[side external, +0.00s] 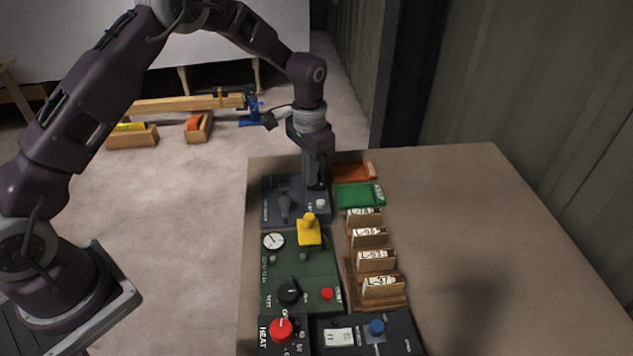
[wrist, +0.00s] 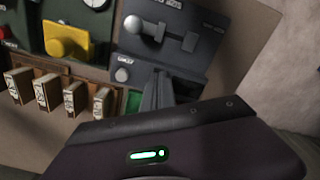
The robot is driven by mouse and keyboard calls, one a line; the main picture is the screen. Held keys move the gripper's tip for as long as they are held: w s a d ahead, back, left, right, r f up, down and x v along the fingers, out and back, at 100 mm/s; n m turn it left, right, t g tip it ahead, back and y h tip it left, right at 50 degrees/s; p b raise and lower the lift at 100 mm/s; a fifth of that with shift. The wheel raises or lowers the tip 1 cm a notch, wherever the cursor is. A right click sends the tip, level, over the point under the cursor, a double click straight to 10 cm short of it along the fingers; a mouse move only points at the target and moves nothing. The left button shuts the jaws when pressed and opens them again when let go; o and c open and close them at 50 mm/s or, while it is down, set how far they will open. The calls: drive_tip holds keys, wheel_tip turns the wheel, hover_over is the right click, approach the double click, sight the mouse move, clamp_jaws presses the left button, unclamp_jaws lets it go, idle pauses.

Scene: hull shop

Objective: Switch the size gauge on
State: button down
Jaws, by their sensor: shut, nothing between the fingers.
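My gripper (side external: 314,184) is shut and empty, pointing down over the far end of a blue-grey control panel (side external: 268,213). In the wrist view its fingers (wrist: 158,90) are beside a small pale round knob (wrist: 122,74) on this panel. The knob (side external: 321,203) also shows in the side view, just in front of the fingers; I cannot tell whether they touch. A grey lever (side external: 285,208) stands on the same panel and has a rounded handle (wrist: 133,24) in the wrist view. Labels are too small to read surely, so I cannot tell which control is the size gauge.
Labelled cards (side external: 376,260) and a green tray (side external: 358,196) stand right. The table's right side is clear.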

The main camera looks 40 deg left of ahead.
drive_tip(key=shift+f, duration=0.25)
drive_tip(key=shift+r, duration=3.55)
drive_tip(key=s+r+n+t, duration=0.1)
drive_tip(key=s+r+t, duration=0.2)
drive_tip(key=s+r, duration=1.35)
drive_tip(key=s+a+n+t, duration=0.1)
drive_tip(key=s+n+t, duration=0.1)
drive_tip(key=s, duration=1.4)
drive_tip(key=shift+s+r+t, duration=0.3)
drive_tip(key=shift+r, duration=0.05)
